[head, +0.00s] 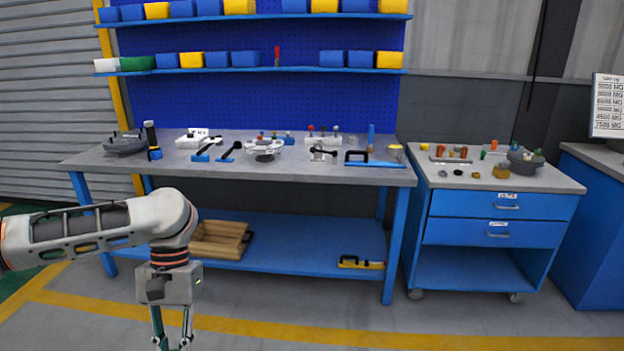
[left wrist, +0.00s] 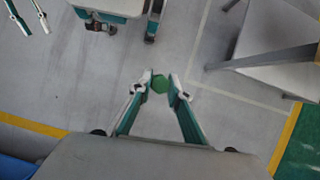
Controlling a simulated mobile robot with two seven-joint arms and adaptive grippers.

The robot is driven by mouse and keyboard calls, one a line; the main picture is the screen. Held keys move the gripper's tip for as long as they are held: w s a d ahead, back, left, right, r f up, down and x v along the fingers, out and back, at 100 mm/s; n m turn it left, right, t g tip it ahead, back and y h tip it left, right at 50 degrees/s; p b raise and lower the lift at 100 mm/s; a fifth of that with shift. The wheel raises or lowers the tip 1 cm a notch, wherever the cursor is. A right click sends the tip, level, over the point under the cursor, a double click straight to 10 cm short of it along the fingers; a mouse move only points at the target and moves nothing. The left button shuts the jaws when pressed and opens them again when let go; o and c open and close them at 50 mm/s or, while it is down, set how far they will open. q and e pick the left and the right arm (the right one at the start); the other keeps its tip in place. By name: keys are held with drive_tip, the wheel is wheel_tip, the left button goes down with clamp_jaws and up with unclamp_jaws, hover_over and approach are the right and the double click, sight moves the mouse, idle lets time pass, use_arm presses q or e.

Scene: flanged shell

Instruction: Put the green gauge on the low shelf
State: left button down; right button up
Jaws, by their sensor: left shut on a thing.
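My left gripper (left wrist: 161,82) is shut on a green gauge (left wrist: 160,84), a small green six-sided piece between its fingertips in the left wrist view. In the head view the left gripper (head: 172,345) hangs in front of the bench at the bottom edge; its tips and the gauge are cut off. A low blue shelf (head: 310,237) runs under the workbench, behind and above the gripper in the picture. Two blue wall shelves hang above the bench, the lower one (head: 240,71) holding bins. What looks like my right gripper (left wrist: 35,15) shows in the left wrist view's upper left corner, fingers apart and empty.
On the low shelf are a wooden crate (head: 220,239) at left and a yellow-black tool (head: 361,262) at right, with bare room between. The bench top (head: 335,173) carries several tools. A blue drawer cart (head: 495,205) stands at right. The floor in front is clear.

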use_arm(q)
drive_tip(key=shift+t, duration=0.3)
wheel_tip(320, 180, up, 5)
drive_tip(key=shift+w+d+r+p, duration=0.1)
drive_tip(key=shift+r+p, duration=0.05)
drive_tip(key=shift+p, duration=0.9)
drive_tip(key=shift+w, duration=0.1)
